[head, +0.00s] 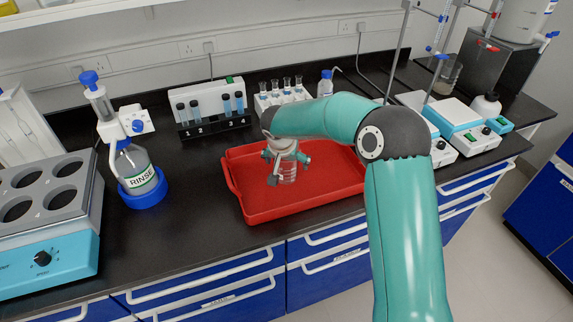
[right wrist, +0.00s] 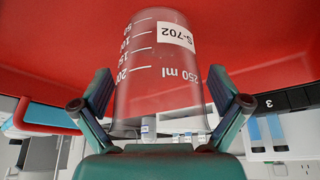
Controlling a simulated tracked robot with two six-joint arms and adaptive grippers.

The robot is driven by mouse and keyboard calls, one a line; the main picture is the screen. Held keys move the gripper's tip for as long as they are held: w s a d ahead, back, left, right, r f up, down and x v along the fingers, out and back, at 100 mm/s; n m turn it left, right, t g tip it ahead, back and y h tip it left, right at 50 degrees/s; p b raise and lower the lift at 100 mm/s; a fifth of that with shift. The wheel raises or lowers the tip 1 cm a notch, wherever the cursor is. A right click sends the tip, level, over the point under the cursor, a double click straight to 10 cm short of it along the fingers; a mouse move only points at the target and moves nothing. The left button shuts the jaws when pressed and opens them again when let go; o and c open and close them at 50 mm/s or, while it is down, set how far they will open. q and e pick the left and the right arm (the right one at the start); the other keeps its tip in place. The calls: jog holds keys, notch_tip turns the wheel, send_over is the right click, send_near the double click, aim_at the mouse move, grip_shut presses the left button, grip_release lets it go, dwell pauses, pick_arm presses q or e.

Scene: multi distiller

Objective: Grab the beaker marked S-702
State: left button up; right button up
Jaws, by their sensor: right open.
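The beaker marked S-702 (right wrist: 163,70) is clear glass with white volume marks and a white label, in the right wrist view. In the head view the beaker (head: 287,172) stands in the red tray (head: 262,213), partly hidden by my right gripper. My right gripper (head: 287,165) reaches down over the tray at the beaker. In the right wrist view the right gripper (right wrist: 160,105) is open, with one finger on each side of the beaker. Gaps show beside the glass at the fingertips. My left gripper is in neither view.
A RINSE bottle (head: 140,175) in a blue base and a block with several round wells (head: 45,190) stand left of the tray. A tube rack (head: 208,110) and a vial holder (head: 285,95) are behind it. Stirrers (head: 465,125) stand to the right. Bare black bench lies between bottle and tray.

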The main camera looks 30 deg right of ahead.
jog(key=shift+s, duration=0.1)
jog(key=c, duration=1.1)
jog(key=shift+f, duration=0.1)
